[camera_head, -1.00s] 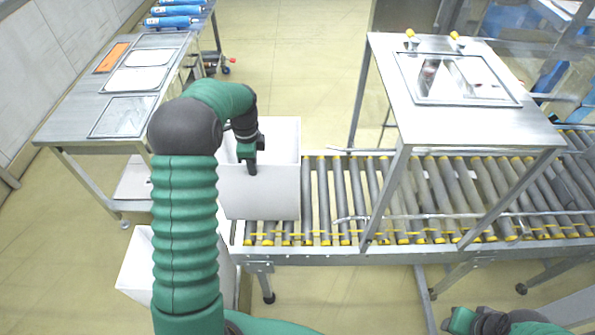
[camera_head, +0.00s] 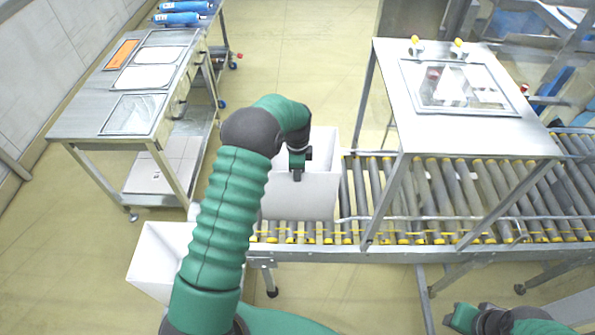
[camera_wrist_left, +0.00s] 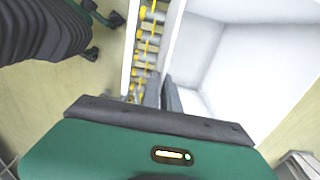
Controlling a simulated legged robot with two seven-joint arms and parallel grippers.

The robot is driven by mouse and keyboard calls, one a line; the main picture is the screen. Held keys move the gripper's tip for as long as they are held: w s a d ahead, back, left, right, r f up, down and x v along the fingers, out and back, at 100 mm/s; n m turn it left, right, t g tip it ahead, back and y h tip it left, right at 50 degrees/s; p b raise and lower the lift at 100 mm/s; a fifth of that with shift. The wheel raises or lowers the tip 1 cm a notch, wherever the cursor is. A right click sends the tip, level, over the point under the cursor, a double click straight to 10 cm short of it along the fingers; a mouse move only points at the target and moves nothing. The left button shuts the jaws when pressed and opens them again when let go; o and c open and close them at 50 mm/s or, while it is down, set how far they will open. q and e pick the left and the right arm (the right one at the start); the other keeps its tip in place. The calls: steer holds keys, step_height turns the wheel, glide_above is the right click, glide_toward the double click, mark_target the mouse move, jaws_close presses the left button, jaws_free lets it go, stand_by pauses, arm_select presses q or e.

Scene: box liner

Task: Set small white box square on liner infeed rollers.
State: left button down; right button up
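The small white box (camera_head: 300,203) is open-topped and sits on the left end of the roller conveyor (camera_head: 350,205). Its sides look about in line with the conveyor. My left gripper (camera_head: 297,176) points down at the box's near wall. In the left wrist view, the two fingers (camera_wrist_left: 162,93) are close together with the edge of the box wall (camera_wrist_left: 176,40) running between them, and the white inside of the box shows on the right. My right gripper (camera_head: 463,318) is at the bottom right edge, away from the box; its fingers are not clear.
A steel frame with a flat top (camera_head: 460,110) stands over the rollers to the right of the box. Another white open box (camera_head: 150,260) is at lower left, partly behind my left arm. A steel table (camera_head: 85,122) stands at left. Rollers between box and frame are bare.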

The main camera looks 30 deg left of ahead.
arm_select(q)
steer(key=c, duration=1.6)
jaws_free()
